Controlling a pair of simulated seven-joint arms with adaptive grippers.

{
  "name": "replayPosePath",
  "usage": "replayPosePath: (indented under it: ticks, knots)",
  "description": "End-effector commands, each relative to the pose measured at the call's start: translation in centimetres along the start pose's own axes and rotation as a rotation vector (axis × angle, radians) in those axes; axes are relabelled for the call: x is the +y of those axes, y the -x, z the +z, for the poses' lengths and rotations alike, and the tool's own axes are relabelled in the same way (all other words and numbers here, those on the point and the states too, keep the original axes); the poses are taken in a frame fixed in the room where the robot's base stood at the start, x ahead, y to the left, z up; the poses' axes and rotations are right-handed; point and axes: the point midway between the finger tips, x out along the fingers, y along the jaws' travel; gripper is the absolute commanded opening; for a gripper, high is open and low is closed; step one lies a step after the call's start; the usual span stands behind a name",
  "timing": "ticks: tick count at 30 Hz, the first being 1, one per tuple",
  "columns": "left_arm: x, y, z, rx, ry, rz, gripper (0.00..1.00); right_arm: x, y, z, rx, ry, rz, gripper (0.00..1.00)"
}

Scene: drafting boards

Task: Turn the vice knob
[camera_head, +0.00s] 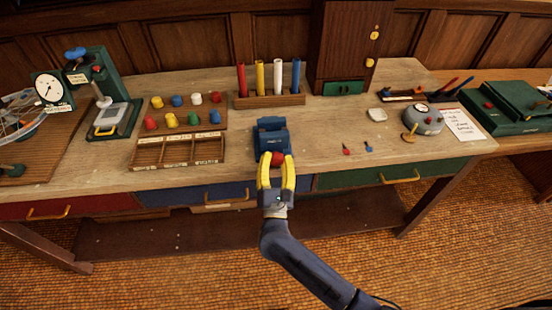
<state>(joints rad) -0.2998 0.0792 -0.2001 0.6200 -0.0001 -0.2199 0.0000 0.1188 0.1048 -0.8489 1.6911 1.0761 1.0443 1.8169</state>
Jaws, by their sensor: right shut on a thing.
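The blue vice (271,135) stands at the front edge of the wooden table, near the middle. Its red knob (277,158) faces the front and sits between the yellow fingers of my right gripper (276,163). The fingers are shut on the knob, one on each side, and cover part of it. The right arm reaches up from the bottom of the view. My left gripper is not in view.
A sorting tray (180,163) and several coloured knobs stand left of the vice. A rack of coloured tubes (269,100) is behind it. A small red piece (346,149) and a blue piece (368,146) lie to the right. The table (330,170) is clear close beside the vice.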

Motion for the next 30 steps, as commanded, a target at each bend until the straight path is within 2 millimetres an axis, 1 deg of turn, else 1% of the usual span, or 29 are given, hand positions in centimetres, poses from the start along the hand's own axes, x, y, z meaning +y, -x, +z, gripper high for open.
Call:
replayPosePath:
  ticks: [8,24,30]
  knots:
    - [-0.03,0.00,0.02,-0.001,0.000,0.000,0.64,0.00,-0.23,0.27,-0.007,0.045,0.019,0.07]
    - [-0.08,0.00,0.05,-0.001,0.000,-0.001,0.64,0.07,-0.36,0.44,-0.010,0.392,0.159,0.07]
    - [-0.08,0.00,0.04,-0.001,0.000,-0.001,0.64,0.16,-0.38,0.46,-0.011,0.491,0.200,0.07]
